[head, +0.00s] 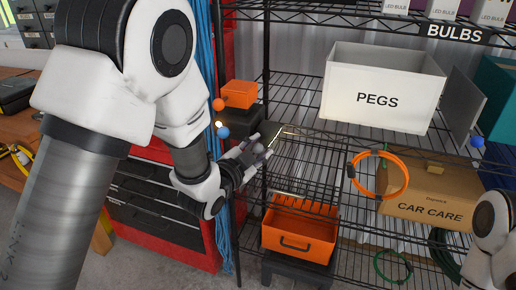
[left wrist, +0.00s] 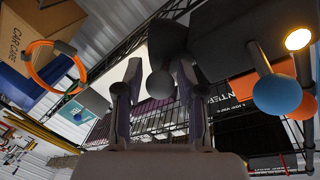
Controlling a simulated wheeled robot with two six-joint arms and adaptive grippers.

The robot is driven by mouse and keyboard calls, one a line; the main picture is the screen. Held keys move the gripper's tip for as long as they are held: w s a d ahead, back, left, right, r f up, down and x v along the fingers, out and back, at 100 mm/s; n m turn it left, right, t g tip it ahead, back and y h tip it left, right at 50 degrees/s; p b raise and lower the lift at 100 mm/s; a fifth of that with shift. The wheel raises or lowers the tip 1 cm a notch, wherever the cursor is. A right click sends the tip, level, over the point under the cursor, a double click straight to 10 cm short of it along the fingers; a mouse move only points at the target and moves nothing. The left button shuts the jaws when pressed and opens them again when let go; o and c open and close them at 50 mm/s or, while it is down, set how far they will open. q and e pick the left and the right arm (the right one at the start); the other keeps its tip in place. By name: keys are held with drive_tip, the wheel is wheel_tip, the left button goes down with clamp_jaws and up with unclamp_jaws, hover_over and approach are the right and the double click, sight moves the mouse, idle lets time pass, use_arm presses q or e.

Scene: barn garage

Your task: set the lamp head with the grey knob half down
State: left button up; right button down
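The grey knob (left wrist: 160,84) is a round ball on the end of a dark stem in the left wrist view. It shows between the two fingers of my left gripper (left wrist: 158,75), with a visible gap on each side. The left gripper also shows in the head view (head: 262,150), fingers apart, beside the wire rack's left post. A blue knob (left wrist: 277,95) on a dark stem and a lit lamp (left wrist: 298,39) are to the right in the wrist view. The blue knob (head: 222,131) and an orange knob (head: 218,104) show in the head view. My right gripper is out of view.
A wire rack holds the white PEGS bin (head: 377,99), an orange cable coil (head: 378,176) and the CAR CARE box (head: 432,205). An open orange toolbox (head: 300,234) is below my left gripper. A red tool cabinet (head: 160,215) and hanging blue ropes (head: 203,48) are at left.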

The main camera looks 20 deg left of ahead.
use_arm(q)
drive_tip(key=v, duration=0.7)
drive_tip(key=shift+s, duration=0.3)
drive_tip(key=shift+f, duration=0.1)
